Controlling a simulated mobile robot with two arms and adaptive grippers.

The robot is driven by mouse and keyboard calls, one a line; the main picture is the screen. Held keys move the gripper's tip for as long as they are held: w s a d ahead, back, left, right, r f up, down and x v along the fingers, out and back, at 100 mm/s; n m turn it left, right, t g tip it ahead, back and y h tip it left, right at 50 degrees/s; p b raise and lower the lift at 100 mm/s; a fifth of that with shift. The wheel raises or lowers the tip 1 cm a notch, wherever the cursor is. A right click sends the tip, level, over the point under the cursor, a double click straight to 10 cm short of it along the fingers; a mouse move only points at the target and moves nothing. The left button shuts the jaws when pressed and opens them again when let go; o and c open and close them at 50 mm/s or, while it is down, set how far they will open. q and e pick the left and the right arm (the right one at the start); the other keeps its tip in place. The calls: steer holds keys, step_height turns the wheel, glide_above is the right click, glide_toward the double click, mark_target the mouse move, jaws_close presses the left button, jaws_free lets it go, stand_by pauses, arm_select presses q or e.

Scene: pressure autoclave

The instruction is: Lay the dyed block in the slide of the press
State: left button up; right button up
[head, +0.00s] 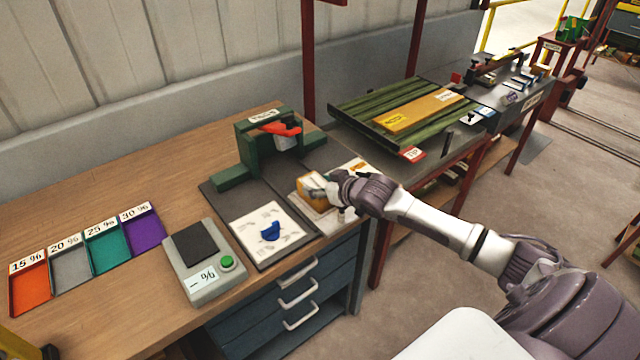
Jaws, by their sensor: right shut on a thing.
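My right gripper (330,190) reaches in from the right over the front right part of the wooden bench. It is shut on an orange-tan block (311,196) with a pale top, at a light pad; the fingers hide part of it. I cannot tell whether the block still touches the pad. A small green press-like stand (248,150) with a red-orange lever (282,128) stands behind, on a dark mat. I cannot make out a slide on it. My left gripper is not in view.
A white sheet (285,247) with a blue piece (270,232) lies in front of the stand. A grey meter (203,272) and colored trays marked in percent (103,245) are at left. A second bench with green slats (365,112) stands behind right.

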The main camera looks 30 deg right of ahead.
steer(key=o, duration=1.3)
steer(key=shift+f, duration=0.1)
steer(key=v, duration=1)
steer(key=shift+s+b, duration=0.3)
steer(key=shift+b, duration=0.05)
steer(key=shift+s+d+r, duration=0.1)
steer(key=shift+s+r, duration=0.45)
steer(key=shift+r, duration=0.1)
